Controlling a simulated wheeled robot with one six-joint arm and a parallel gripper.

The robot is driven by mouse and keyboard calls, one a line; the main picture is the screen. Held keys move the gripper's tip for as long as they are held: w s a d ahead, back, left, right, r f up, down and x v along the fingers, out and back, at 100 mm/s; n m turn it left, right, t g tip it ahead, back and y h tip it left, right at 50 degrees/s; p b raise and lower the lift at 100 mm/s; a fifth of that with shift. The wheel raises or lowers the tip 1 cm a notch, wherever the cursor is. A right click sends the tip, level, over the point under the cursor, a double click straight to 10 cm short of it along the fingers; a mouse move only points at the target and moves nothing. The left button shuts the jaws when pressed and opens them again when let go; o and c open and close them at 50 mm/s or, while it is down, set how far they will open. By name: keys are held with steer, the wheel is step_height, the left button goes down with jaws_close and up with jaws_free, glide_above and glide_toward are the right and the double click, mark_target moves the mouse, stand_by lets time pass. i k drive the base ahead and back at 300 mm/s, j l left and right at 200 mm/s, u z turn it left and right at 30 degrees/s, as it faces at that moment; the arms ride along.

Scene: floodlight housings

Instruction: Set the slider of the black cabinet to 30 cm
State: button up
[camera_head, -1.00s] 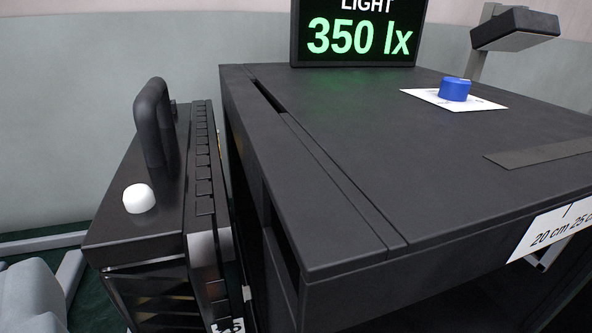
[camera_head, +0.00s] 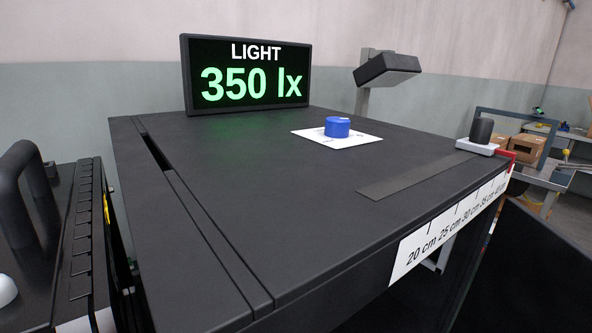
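The black cabinet (camera_head: 250,190) fills the middle of the view. Its slider is a dark knob (camera_head: 482,131) on a pale base (camera_head: 478,147), at the far right end of a dark grey track strip (camera_head: 415,178). A red pointer (camera_head: 508,160) at the slider stands by the high end of the scale (camera_head: 450,222). The scale's marks read 20, 25, 30 and 35 cm, and a further one, seemingly 40 cm, is too small to read surely. The slider is well past the 30 cm mark. My gripper is not in view.
A display (camera_head: 247,74) reads "LIGHT 350 lx" at the cabinet's back. A blue knob (camera_head: 337,127) sits on a white card, with a lamp (camera_head: 388,69) behind. A black case with a handle (camera_head: 28,185) stands at left. Boxes (camera_head: 525,148) lie on a table at right.

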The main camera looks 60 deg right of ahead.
mark_target(479, 142)
steer(key=j+z, duration=0.15)
steer(key=z, duration=0.2)
steer(key=k+j+z, duration=0.1)
steer(key=z, duration=0.7)
steer(key=i+l+z, duration=0.1)
steer(key=z, duration=0.35)
steer(key=i+z, duration=0.1)
steer(key=z, duration=0.35)
